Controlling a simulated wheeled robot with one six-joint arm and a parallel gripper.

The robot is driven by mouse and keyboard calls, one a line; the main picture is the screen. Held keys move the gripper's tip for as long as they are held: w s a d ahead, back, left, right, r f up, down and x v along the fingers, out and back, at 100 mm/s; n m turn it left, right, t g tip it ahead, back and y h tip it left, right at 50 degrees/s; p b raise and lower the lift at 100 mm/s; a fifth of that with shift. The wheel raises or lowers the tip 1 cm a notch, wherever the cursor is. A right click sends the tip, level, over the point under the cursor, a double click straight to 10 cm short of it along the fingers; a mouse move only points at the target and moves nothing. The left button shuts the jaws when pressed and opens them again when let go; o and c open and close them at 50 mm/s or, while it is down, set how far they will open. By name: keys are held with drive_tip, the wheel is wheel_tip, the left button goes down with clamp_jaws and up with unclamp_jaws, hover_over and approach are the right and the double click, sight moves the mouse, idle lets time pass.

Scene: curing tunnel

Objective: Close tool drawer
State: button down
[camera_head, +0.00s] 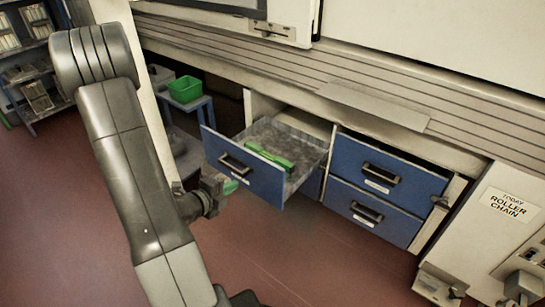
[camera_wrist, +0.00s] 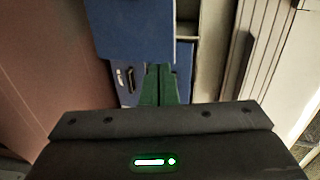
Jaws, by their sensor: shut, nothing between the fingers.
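The tool drawer (camera_head: 238,168) is pulled well out of the bench in the head view. It has a blue front with a dark handle (camera_head: 234,163) and a pale label, and its grey tray (camera_head: 312,155) holds a green item (camera_head: 269,156). My gripper (camera_head: 232,186) is at the lower left of the drawer front, its green fingers shut and empty. I cannot tell whether they touch the front. In the wrist view the shut green fingers (camera_wrist: 160,86) point toward blue panels (camera_wrist: 130,30), one with a dark handle.
Two shut blue drawers (camera_head: 388,173) (camera_head: 372,207) sit to the right of the open one. A small blue stand with a green bin (camera_head: 184,89) is behind it at the left. Shelving (camera_head: 28,60) stands at the far left. The red floor (camera_head: 310,250) in front is clear.

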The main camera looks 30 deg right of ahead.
drive_tip(key=d+h, duration=0.1)
drive_tip(key=b, duration=0.2)
approach(270, 165)
drive_tip(key=shift+m+g, duration=0.3)
drive_tip(key=shift+m, duration=0.1)
drive_tip(key=x, duration=0.5)
drive_tip(key=shift+w+f, duration=0.1)
drive_tip(key=shift+f, duration=0.05)
drive_tip(key=shift+w+d, duration=0.3)
drive_tip(key=shift+d, duration=0.35)
